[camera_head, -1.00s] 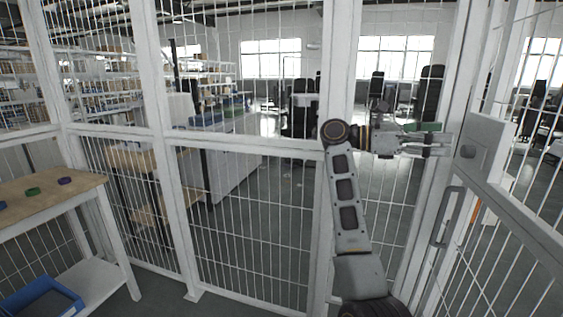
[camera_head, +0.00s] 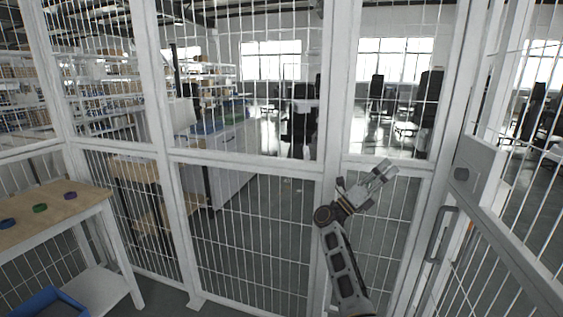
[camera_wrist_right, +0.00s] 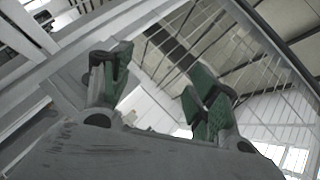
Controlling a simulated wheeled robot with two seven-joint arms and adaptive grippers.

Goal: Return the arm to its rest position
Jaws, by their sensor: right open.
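My right arm (camera_head: 342,268) rises from the bottom of the head view, in front of the mesh fence. My right gripper (camera_head: 382,172) is at its upper end and points up and to the right, with nothing in it. In the right wrist view the two green-padded fingers (camera_wrist_right: 160,95) stand apart with only fence bars and the ceiling beyond them. My left gripper is not in view.
A white-framed mesh fence (camera_head: 250,163) stands close in front. A gate with a grey handle (camera_head: 445,235) and a latch box (camera_head: 468,172) is at the right. A wooden-topped table (camera_head: 50,212) with several coloured rings stands at the left, with a blue bin (camera_head: 48,303) below.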

